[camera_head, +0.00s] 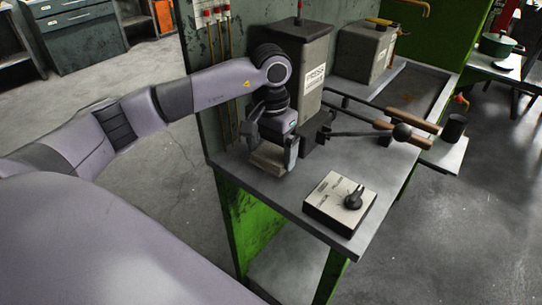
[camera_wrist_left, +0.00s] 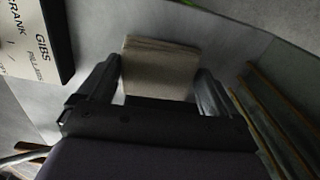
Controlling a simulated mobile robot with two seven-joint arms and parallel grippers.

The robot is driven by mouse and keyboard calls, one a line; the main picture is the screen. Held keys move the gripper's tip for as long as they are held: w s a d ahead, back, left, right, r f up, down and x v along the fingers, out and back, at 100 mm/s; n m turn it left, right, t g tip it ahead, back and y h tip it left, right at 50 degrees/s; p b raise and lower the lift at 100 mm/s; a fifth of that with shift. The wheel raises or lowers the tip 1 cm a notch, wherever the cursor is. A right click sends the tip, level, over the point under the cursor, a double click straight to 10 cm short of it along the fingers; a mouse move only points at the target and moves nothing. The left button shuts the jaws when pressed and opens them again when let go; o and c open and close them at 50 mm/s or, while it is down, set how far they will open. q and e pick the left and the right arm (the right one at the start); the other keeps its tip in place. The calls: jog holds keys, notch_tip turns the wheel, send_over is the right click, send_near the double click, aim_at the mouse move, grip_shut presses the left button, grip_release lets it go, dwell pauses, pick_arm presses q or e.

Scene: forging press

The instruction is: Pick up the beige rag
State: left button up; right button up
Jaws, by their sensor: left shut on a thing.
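In the left wrist view the rag (camera_wrist_left: 160,67) lies between the two dark fingers of the left gripper (camera_wrist_left: 160,88). The fingers are shut on the rag, though the wrist view shows its sides close to them without clear contact detail. I cannot tell whether the rag touches the tabletop. My right gripper is not in view.
A control box with a black knob (camera_head: 340,203) sits at the table's (camera_head: 300,194) front. A tall grey press box (camera_head: 300,62) stands behind the gripper. Levers with brown handles (camera_head: 405,128) reach to the right. Thin pipes (camera_head: 228,90) run up the wall panel at left.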

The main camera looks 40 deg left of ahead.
pick_arm(q)
notch_tip(320, 180, up, 10)
notch_tip(320, 180, up, 8)
jog(key=p, duration=0.1)
send_over(271, 153)
jog(key=shift+f, duration=0.1)
jog(key=o, duration=0.4)
jog(key=shift+c, duration=1.4)
